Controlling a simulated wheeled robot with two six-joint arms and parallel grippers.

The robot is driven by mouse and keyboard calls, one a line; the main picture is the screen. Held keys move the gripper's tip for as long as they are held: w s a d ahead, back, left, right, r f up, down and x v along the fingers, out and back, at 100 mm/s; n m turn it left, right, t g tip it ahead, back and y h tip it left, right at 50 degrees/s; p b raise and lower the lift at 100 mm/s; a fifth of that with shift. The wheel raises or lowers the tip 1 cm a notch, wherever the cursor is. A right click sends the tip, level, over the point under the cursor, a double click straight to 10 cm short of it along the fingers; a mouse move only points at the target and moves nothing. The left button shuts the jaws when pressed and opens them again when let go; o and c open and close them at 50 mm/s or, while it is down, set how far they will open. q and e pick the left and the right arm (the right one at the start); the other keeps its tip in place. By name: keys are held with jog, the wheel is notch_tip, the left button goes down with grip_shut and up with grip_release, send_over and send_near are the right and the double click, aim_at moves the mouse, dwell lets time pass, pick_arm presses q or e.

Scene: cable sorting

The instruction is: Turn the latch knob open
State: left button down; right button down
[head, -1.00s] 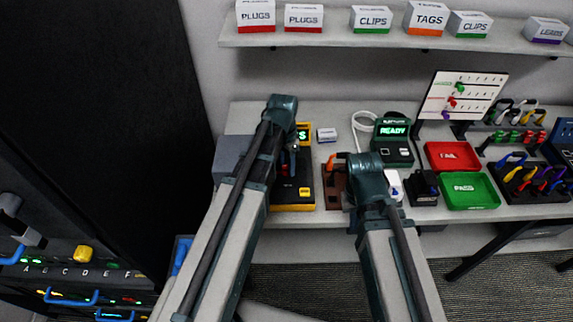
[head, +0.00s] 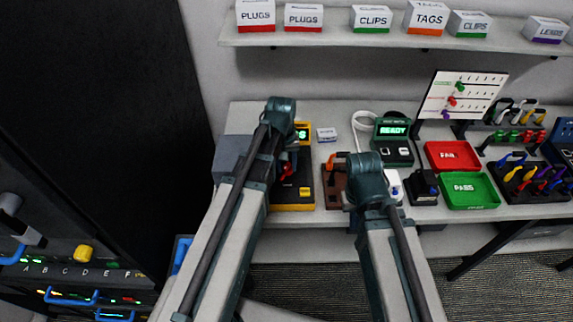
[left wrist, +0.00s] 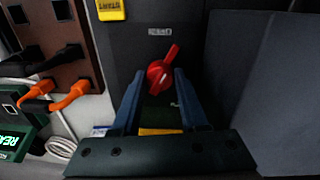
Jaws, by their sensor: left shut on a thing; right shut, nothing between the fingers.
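The red latch knob (left wrist: 158,78) sits on the dark face of a black and yellow tester (head: 304,202). In the left wrist view its handle points up and to the right. My left gripper (left wrist: 158,92) is shut on the knob, with a blue finger on each side of it. In the head view my left arm covers part of the tester and most of this gripper. My right gripper (head: 350,196) is near the brown cable block, largely hidden by its own arm; it is shut and empty.
The brown block (head: 331,190) with orange plugs stands right of the tester. A green tester reading READY (head: 392,128), a red FAIL tray (head: 452,143) and a green PASS tray (head: 468,205) are further right. A grey box (head: 230,152) stands close on the left.

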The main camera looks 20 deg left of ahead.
aim_at(285, 167)
pick_arm(q)
jog(key=n, duration=0.5)
jog(key=shift+n, duration=0.3)
dwell(0.4)
jog(key=shift+c, duration=2.2)
grip_release()
notch_tip(285, 167, up, 14)
jog(key=p, duration=1.3)
jog(key=shift+s+a+p, duration=0.2)
jog(key=shift+s+p, duration=0.1)
jog(key=shift+p, duration=0.1)
jog(key=shift+f, duration=0.2)
